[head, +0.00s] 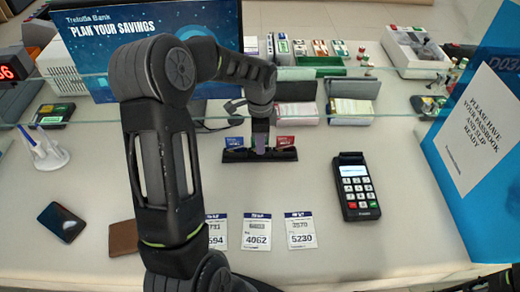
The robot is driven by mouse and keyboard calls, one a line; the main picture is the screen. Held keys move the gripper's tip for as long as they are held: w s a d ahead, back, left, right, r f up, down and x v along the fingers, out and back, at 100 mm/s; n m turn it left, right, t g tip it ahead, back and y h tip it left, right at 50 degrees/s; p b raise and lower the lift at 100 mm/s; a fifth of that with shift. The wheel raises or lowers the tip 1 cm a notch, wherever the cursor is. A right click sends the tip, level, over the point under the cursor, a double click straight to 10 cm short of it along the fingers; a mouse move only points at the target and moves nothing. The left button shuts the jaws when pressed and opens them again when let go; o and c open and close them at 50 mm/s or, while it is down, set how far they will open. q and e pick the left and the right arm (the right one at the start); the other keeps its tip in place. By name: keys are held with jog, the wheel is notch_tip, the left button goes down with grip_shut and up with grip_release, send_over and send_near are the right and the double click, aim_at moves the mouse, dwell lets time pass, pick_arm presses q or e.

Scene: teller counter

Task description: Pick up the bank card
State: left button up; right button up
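A low black card holder (233,156) stands on the counter near the middle of the head view. A blue card (235,143) stands upright in its left part and a red card (285,141) in its right part. A narrow purple card-like piece (261,138) shows between them. My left gripper (262,122) points down at the middle of the holder, directly over this purple piece. Its fingers are small and dark, and I cannot tell whether they are closed on the piece. My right gripper is not in view.
A card terminal (357,187) stands to the right and paper number slips (257,232) lie in front. A phone (61,222) and a brown wallet-like item (123,237) lie at left. A clear glass edge crosses behind the holder; a blue sign (480,140) stands at right.

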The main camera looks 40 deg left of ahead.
pick_arm(q)
jog(key=shift+c, duration=0.5)
grip_shut()
dwell(0.4)
